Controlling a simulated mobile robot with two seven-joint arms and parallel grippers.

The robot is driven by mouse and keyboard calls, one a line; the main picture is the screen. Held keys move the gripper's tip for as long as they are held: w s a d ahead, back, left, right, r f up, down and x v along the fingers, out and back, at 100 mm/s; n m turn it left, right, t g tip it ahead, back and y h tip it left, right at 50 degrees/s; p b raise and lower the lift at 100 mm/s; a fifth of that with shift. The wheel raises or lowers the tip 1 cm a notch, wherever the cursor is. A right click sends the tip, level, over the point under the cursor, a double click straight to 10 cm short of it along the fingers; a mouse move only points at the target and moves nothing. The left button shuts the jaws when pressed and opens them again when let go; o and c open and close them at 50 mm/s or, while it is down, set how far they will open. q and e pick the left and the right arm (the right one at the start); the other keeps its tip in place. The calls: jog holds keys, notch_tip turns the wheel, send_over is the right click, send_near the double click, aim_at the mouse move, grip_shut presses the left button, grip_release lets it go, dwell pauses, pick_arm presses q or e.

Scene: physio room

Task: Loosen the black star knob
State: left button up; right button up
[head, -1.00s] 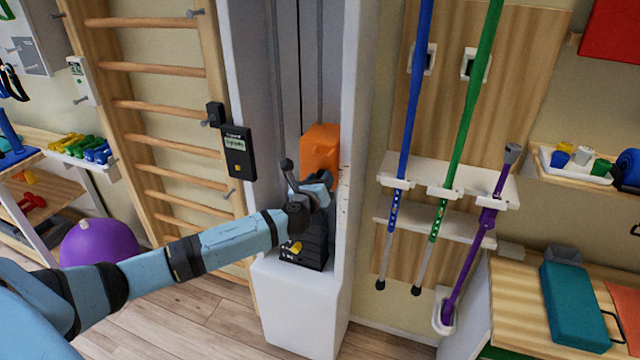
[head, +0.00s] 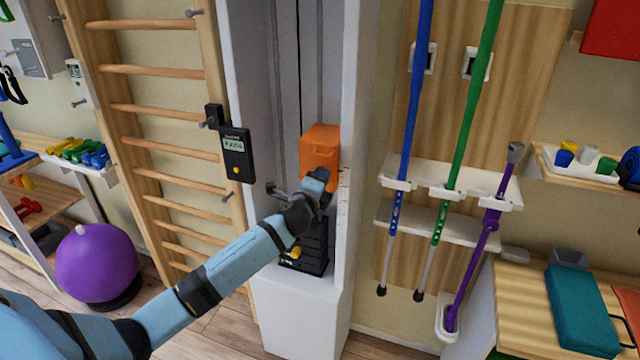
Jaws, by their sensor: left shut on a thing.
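My left gripper (head: 319,181) is at the front of the weight column, just below the orange block (head: 321,145). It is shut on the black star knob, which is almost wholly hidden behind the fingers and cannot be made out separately. The orange block sits on the vertical rods inside the white column frame (head: 353,130). A black weight stack (head: 312,250) with a yellow pin (head: 295,252) shows below my wrist. My right gripper is not in view.
Wooden wall bars (head: 165,108) and a black display device (head: 236,153) are left of the column. Blue, green and purple poles stand in a white rack (head: 420,175) on the right. A purple ball (head: 95,265) lies on the floor at left.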

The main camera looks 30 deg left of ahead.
pick_arm(q)
jog(key=m+p, duration=1)
jog(key=m, duration=1.7)
dwell(1.6)
dwell(0.4)
